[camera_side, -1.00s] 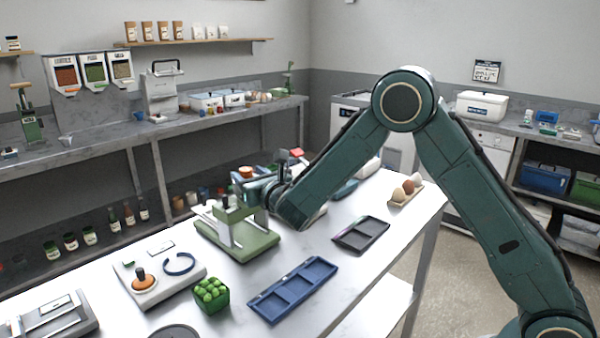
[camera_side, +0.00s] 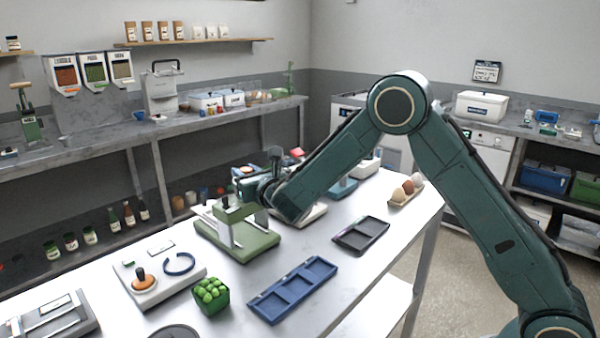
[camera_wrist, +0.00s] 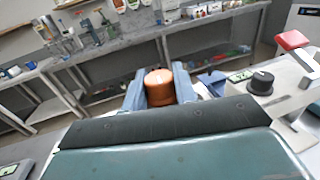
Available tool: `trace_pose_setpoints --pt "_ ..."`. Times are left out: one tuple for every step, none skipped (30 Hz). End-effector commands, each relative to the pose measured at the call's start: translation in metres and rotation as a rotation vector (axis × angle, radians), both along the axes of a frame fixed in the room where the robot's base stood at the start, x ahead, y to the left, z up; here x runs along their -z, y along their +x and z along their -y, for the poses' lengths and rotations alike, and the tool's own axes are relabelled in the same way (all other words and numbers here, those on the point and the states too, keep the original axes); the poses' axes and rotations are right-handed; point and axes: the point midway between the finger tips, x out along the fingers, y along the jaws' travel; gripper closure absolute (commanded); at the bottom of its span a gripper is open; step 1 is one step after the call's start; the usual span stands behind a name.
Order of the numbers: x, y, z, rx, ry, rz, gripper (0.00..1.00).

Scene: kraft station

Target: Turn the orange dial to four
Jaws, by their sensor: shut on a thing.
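The orange dial (camera_wrist: 160,88) is a short upright cylinder in the middle of the wrist view. My gripper (camera_wrist: 160,92) has one blue-grey finger on each side of it and is shut on it. The dial's lower part and any number marks are hidden behind the dark edge of my wrist.
In the wrist view a black knob (camera_wrist: 262,82) and a red-handled device (camera_wrist: 292,40) stand close at right. In the side view the green press (camera_side: 237,238) stands just in front of my gripper. A blue tray (camera_side: 292,290) and green basket (camera_side: 210,295) lie nearer.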

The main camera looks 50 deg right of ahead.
Motion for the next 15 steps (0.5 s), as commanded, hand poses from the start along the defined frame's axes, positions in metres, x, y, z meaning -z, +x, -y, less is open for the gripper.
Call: trace_pose_setpoints --pt "0.0000 -0.0001 -0.0002 0.001 0.000 0.000 0.95" --pt "0.0000 -0.0001 -0.0003 0.002 0.000 0.000 0.95" --pt "0.0001 -0.0001 -0.0004 0.004 0.000 0.000 0.95" --pt "0.0001 -0.0001 -0.0005 0.006 -0.001 0.000 0.95" --pt "0.0001 -0.0001 -0.0006 0.009 -0.001 0.000 0.94" --pt "0.0000 -0.0001 -0.0006 0.013 -0.001 0.000 0.94" --pt "0.0000 0.0000 -0.0008 0.017 0.000 0.000 0.94" --pt "0.0000 0.0000 -0.0009 0.021 0.000 0.000 0.94" --pt "-0.0001 0.0000 -0.0008 0.029 -0.001 0.001 0.94" --pt "-0.0001 -0.0001 -0.0008 0.035 -0.001 0.000 0.94" --pt "0.0001 -0.0001 -0.0009 0.042 0.000 0.000 0.94" --pt "-0.0001 -0.0001 -0.0012 0.052 -0.001 0.001 0.94" --pt "-0.0001 0.0000 -0.0016 0.060 -0.001 0.001 0.94" --pt "-0.0002 0.0000 -0.0016 0.070 -0.001 0.001 0.94" --pt "0.0000 0.0001 -0.0018 0.083 -0.001 0.001 0.94"
